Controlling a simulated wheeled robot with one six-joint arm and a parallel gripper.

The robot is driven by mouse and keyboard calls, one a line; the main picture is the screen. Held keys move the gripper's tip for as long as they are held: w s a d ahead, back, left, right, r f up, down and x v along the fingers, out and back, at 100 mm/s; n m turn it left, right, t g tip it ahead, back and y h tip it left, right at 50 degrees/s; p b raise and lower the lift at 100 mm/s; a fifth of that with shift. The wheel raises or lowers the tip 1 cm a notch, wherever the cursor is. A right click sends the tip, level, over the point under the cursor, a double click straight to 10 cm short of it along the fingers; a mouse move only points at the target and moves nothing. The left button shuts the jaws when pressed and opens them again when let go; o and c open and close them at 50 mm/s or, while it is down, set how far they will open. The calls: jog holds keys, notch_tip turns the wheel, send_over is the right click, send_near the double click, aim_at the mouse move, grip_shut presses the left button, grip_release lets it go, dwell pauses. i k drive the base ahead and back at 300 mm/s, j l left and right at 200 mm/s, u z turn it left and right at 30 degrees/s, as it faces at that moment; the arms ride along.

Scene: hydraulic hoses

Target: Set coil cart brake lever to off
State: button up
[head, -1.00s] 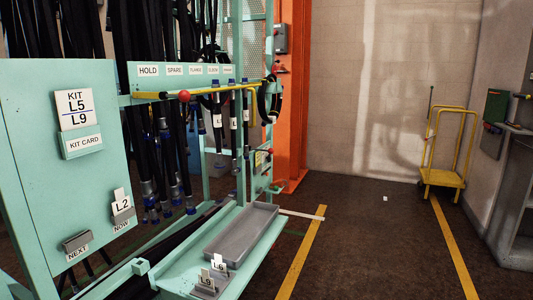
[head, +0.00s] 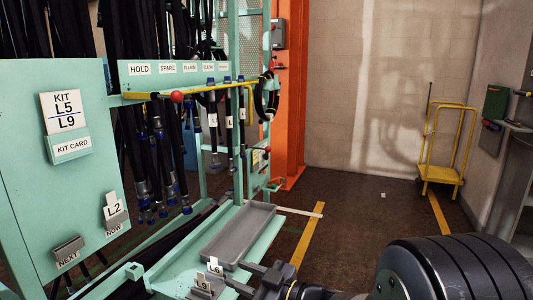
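A small yellow cart (head: 441,172) stands on the floor at the far right, near the back wall. A thin upright rod with a dark tip (head: 430,92) rises at its left side; I cannot tell from here whether this is the brake lever or how it is set. My gripper (head: 240,275) shows at the bottom middle, in front of the green rack's shelf and far from the cart. Its two dark fingers are apart with nothing visible between them. Part of my arm hides the floor at the bottom right.
The green rack with hanging hoses fills the left. Its yellow bar with a red knob (head: 177,96) reaches across the front. A grey tray (head: 238,234) lies on its shelf, beside card holders. Dark floor between yellow lines (head: 309,235) is open toward the cart.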

aim_at(268, 149)
jog(key=i+l+z, duration=0.1)
jog(key=i+l, duration=0.15)
jog(key=i, duration=1.15)
jog(key=i+l+z, duration=0.15)
jog(key=i, duration=1.25)
